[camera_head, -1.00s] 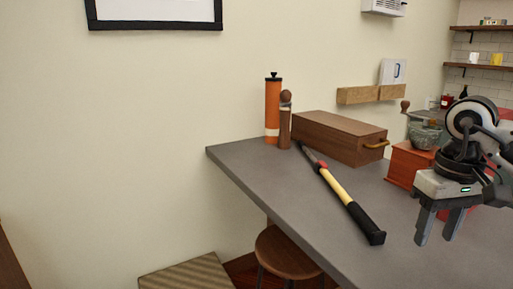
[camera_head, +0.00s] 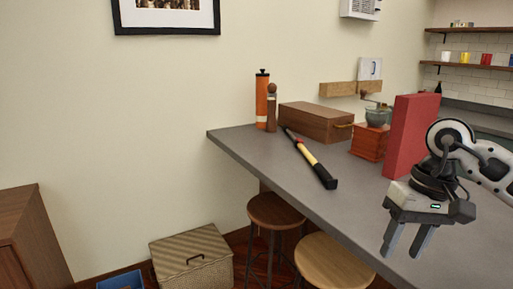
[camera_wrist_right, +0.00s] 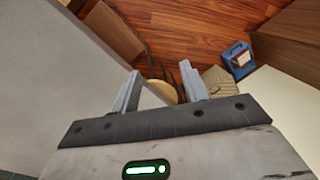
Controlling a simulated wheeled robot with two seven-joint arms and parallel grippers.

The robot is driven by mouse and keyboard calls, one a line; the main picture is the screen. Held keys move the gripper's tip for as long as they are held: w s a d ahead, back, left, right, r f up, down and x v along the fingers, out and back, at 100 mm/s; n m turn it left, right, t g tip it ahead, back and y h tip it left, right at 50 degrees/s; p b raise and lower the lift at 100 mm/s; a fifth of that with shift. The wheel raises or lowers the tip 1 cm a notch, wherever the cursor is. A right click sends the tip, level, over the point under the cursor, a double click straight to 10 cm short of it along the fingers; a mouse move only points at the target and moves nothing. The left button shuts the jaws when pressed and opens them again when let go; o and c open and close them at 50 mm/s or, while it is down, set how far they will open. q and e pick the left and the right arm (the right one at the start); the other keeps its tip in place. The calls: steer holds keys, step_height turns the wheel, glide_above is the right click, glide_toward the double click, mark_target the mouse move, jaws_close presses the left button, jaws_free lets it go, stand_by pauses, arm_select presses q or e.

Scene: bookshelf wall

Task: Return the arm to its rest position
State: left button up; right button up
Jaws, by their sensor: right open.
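My right gripper (camera_head: 408,240) is at the right of the head view, above the near edge of the grey counter (camera_head: 235,143). Its two fingers are apart with nothing between them. The right wrist view shows the same open fingers (camera_wrist_right: 159,92), with the floor and a stool seat below them. My right arm comes in from the right edge of the head view. My left gripper is in neither view.
On the counter are a red block (camera_head: 408,135), a wooden box (camera_head: 312,122), a coffee grinder (camera_head: 369,143), an orange cylinder (camera_head: 261,100) and a yellow-and-black tool (camera_head: 309,155). Two stools (camera_head: 333,262) and a woven hamper (camera_head: 192,262) stand below.

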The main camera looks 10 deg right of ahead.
steer(key=s+a+f+m+t+y, duration=0.1)
steer(key=s+a+m+t+y, duration=0.1)
steer(key=a+m+y, duration=0.85)
steer(key=s+a+f+m+t+y, duration=0.1)
steer(key=a+m+y, duration=0.7)
steer(key=a+m, duration=0.5)
steer(key=w+d+f+m+t+h, duration=0.2)
steer(key=f+m+t+h, duration=0.4)
steer(key=m, duration=0.8)
steer(key=w+d+f+m+t+h, duration=0.15)
steer(key=f+m+t+h, duration=0.3)
steer(key=m+t, duration=0.65)
steer(key=s+d+f+m+g+h, duration=0.2)
steer(key=s+f+m+g+h, duration=0.1)
steer(key=s+f+m, duration=0.3)
steer(key=s+d+f+m+g+h, duration=0.2)
steer(key=s+f+m+g+h, duration=0.2)
steer(key=f+m, duration=0.7)
steer(key=s+m+g, duration=0.2)
steer(key=m, duration=0.1)
steer(key=shift+s+f, duration=0.2)
steer(key=shift+s, duration=0.2)
